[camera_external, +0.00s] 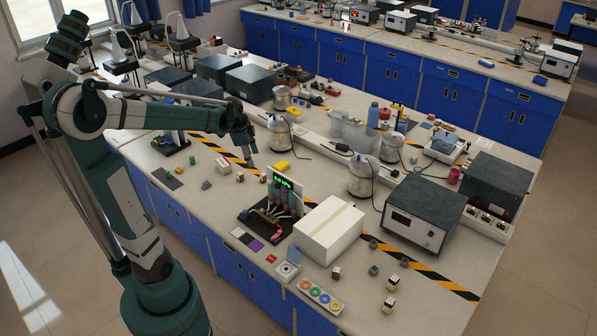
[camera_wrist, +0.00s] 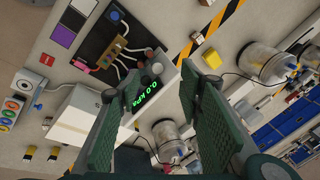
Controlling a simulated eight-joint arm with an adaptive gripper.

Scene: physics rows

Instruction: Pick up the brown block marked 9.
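No block's number is legible, so I cannot tell which one is marked 9. Two pale-and-dark blocks stand at the right, one nearer (camera_external: 388,303) and one farther (camera_external: 393,282). My gripper (camera_external: 250,153) hangs above the bench near the left blocks. In the wrist view my gripper (camera_wrist: 160,74) is open, its two green fingers wide apart, with no block between them.
A yellow block (camera_external: 282,166) lies near the striped tape. A lit gauge panel (camera_external: 285,187) with wires and a white box (camera_external: 328,230) stand mid-bench.

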